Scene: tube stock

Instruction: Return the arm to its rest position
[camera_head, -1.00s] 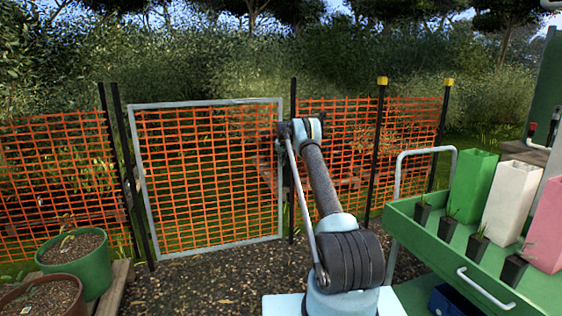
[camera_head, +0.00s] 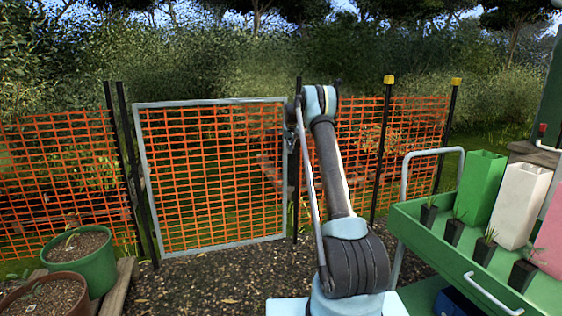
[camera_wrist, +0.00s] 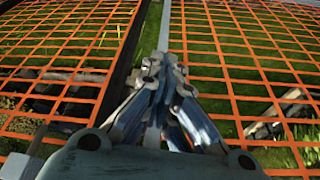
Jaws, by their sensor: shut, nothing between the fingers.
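My arm rises from its base in the lower middle of the head view, with its upper link leaning up and slightly left toward the fence. My gripper (camera_wrist: 165,75) shows in the wrist view, its fingers drawn together with nothing between them.
An orange mesh fence with a grey-framed gate (camera_head: 210,103) stands behind the arm. A green cart (camera_head: 430,235) with small black pots (camera_head: 454,231) and green and white tall containers is close on the right. A green pot (camera_head: 88,268) stands on wood at left. Gravel lies between.

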